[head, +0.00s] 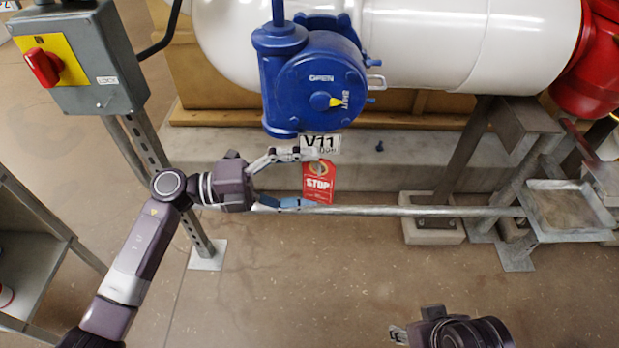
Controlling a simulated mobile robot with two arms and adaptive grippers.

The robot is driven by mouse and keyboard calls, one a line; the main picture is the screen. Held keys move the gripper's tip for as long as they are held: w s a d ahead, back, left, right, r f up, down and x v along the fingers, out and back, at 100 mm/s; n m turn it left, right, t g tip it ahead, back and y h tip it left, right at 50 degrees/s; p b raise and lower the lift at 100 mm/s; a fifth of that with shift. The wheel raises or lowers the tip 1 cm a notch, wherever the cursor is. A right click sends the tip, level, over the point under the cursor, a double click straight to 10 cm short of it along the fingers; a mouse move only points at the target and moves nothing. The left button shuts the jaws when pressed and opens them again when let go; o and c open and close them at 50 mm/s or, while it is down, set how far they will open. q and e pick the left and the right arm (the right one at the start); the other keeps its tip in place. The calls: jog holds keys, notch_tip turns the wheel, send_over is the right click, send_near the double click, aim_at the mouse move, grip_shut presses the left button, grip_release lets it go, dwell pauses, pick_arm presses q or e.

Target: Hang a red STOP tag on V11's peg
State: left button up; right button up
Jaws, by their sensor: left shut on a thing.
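The red STOP tag (318,184) is between the fingertips of my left gripper (317,178), one finger at its top edge and the other at its bottom edge. The tag hangs upright just below the white V11 label (322,143). The label is under the blue valve body (315,90), which is marked OPEN and SHUT and has a yellow pointer. Small blue stubs (370,100) stick out on the valve's right side; I cannot tell which part is the peg. My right gripper (399,334) is partly in view at the bottom, and its jaws are unclear.
A grey switch box (80,60) with a red knob stands on a post at left. A horizontal metal rail (430,211) runs behind the tag's lower end to a tray (570,208) at right. A white tank (450,45) is behind the valve. The floor in front is clear.

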pick_arm(q)
jog(key=o, duration=0.6)
jog(key=shift+a, duration=0.5)
jog(key=a, duration=0.3)
jog(key=s+a, duration=0.1)
jog(key=a, duration=0.7)
jog(key=shift+s, duration=0.3)
